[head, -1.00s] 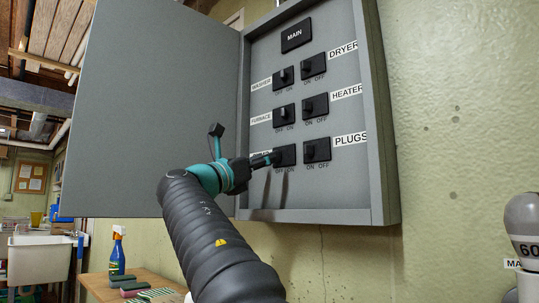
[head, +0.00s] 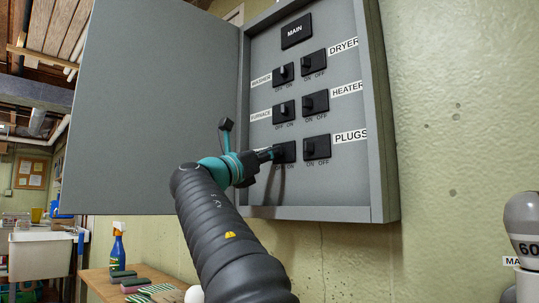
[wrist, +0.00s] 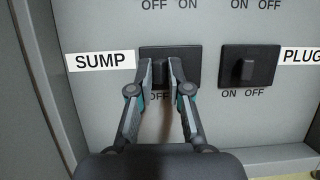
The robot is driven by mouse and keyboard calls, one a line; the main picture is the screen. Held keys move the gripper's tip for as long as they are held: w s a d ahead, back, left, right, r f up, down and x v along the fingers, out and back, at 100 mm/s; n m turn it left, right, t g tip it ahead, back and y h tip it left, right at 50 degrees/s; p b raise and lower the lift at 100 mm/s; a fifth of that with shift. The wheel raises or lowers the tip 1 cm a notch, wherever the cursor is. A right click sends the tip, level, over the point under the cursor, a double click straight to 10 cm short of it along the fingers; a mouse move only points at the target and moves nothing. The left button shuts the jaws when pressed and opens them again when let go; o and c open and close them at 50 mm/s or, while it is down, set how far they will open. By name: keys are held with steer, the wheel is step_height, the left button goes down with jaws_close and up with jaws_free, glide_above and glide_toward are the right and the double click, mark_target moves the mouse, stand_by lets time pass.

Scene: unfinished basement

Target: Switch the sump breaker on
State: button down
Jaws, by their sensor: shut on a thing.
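The sump breaker, a black square switch beside the SUMP label (wrist: 101,61), shows in the wrist view (wrist: 193,62) and as the lower left switch in the head view (head: 289,151). OFF is printed below its left side; the marking on the right is hidden by a finger. My gripper (wrist: 162,72) is shut on the sump breaker's lever, one finger on each side. The fingers mostly hide the lever, so I cannot tell its exact position. In the head view my gripper (head: 270,154) reaches the switch from the left.
The plugs breaker (wrist: 248,68) is close on the right. Furnace (head: 284,111), heater (head: 315,103), washer (head: 283,76) and dryer (head: 313,62) breakers are above. The open panel door (head: 150,110) stands left of my gripper. A bench (head: 160,285) is below.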

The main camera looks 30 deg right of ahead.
steer(key=n+t+y, duration=0.1)
steer(key=t, duration=0.1)
steer(key=s+n+t+y, duration=0.1)
steer(key=t, duration=0.1)
steer(key=s+n+t+y+b, duration=0.1)
steer(key=n+t, duration=0.1)
steer(key=shift+d+r+t+y, duration=0.1)
steer(key=shift+d+t+y, duration=0.15)
steer(key=shift+t+y, duration=0.15)
steer(key=c, duration=1.1)
jaws_free()
steer(key=shift+w, duration=0.2)
